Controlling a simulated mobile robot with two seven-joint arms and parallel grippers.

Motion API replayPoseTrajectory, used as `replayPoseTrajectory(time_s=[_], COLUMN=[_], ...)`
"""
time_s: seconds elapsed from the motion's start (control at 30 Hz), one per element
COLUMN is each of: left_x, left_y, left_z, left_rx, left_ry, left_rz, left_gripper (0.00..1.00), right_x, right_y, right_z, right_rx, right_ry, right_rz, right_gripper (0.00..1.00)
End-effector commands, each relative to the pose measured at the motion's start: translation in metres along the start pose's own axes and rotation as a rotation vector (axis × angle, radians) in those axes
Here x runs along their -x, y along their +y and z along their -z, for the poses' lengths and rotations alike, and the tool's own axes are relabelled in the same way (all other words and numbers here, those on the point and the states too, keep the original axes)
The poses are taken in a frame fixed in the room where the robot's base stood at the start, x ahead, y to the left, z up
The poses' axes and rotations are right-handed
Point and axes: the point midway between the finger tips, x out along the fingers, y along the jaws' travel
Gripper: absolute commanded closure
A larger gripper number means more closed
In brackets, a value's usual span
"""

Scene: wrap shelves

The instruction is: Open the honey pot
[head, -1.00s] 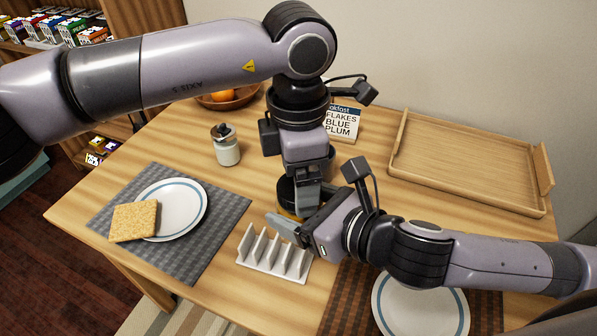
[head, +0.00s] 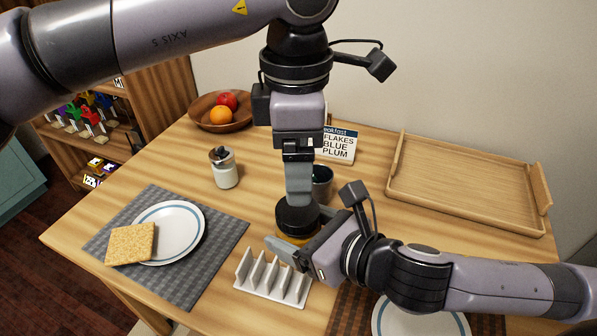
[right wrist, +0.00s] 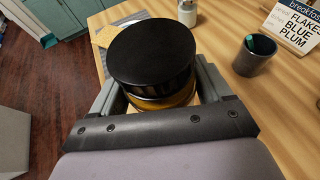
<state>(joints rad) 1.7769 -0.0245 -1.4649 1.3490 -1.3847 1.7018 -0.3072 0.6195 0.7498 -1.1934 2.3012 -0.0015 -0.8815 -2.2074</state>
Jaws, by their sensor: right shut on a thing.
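The honey pot has a wide black lid (head: 297,216) over an amber body (head: 290,238). In the right wrist view the lid (right wrist: 152,55) sits over the amber body (right wrist: 165,101), and its top is clear. My right gripper (head: 290,250) is shut on the pot's body from the right, with its fingers (right wrist: 155,100) on either side. My left gripper (head: 300,196) points straight down, just above the lid in the head view. Its fingers show edge-on there, so their gap is hidden.
A white rack (head: 272,280) stands close in front of the pot. A dark cup (head: 322,186) and a breakfast sign (head: 338,146) are behind it. A lidded jar (head: 224,172) and a plate (head: 172,220) with toast (head: 131,244) are left. A wooden tray (head: 470,190) lies right.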

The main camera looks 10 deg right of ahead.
Motion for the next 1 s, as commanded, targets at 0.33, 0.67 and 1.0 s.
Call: replayPoseTrajectory(time_s=[0.33,0.67,1.0], left_x=[-0.040,-0.074,-0.076], left_y=[0.000,0.000,0.000], left_z=[0.001,0.001,0.001], left_rx=[-0.025,-0.022,-0.022], left_ry=[0.001,0.001,0.001], left_rz=[0.005,0.001,0.001], left_gripper=[0.20,0.20,0.33], right_x=[0.000,0.001,0.001], right_y=[0.001,0.001,0.001], right_z=[-0.002,-0.002,-0.002], right_rx=[0.001,0.001,0.001], right_ry=[-0.005,-0.005,-0.005], right_rz=[-0.002,-0.002,-0.002], right_gripper=[1.00,1.00,1.00])
